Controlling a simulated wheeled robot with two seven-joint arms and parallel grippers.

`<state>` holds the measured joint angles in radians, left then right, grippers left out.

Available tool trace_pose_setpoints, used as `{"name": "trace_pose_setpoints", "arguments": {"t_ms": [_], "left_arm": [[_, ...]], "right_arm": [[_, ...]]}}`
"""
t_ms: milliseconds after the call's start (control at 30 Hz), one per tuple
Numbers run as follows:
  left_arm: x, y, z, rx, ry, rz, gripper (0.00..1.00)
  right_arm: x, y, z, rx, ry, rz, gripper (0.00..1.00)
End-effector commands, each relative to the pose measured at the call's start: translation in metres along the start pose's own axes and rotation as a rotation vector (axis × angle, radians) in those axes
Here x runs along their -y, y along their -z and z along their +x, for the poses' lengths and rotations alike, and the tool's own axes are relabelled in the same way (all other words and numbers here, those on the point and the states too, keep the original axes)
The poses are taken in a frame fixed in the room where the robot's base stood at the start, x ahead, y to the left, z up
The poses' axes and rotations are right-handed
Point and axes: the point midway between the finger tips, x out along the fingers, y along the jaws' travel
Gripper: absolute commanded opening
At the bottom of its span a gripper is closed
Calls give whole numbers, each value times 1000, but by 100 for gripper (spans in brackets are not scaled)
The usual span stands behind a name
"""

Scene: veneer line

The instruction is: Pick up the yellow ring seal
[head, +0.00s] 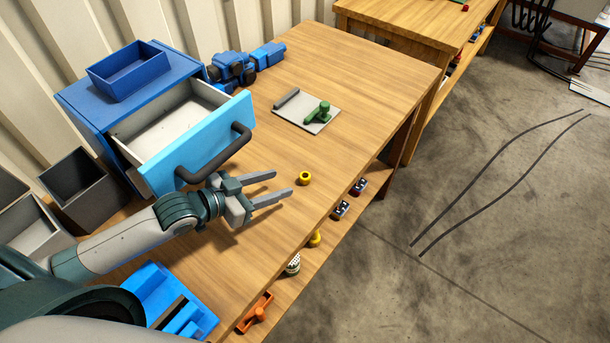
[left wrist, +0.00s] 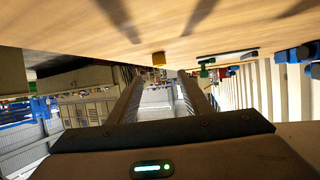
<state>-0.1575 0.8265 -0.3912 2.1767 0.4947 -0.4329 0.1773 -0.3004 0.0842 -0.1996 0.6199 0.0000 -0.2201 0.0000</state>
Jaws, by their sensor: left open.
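The yellow ring seal (head: 305,178) lies on the wooden table (head: 335,65) near its right edge. It also shows in the left wrist view (left wrist: 159,58), ahead of the gap between the fingers. My left gripper (head: 284,184) is open and empty, low above the table. Its fingertips point toward the ring seal from the left and stop a little short of it. Another yellow piece (head: 314,239) sits on the lower shelf, partly hidden by the table edge. My right gripper is not in view.
A blue cabinet with an open drawer (head: 200,140) stands behind my left arm. A grey plate with a green part (head: 318,112) lies farther back. A bright blue holder (head: 180,305) is at the front. Small parts lie on the lower shelf (head: 285,290). The table between plate and ring is clear.

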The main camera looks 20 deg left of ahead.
Motion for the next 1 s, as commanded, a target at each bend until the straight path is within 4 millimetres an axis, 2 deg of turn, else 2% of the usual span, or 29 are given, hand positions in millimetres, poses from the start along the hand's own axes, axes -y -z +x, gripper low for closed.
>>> {"name": "trace_pose_setpoints", "arguments": {"t_ms": [233, 767, 1000], "left_arm": [[0, 2, 30, -2, 0, -1, 45], [0, 1, 38, -1, 0, 0, 45], [0, 2, 61, -1, 0, -1, 45]], "right_arm": [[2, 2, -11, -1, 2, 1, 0], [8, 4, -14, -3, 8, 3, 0], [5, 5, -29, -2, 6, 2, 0]]}}
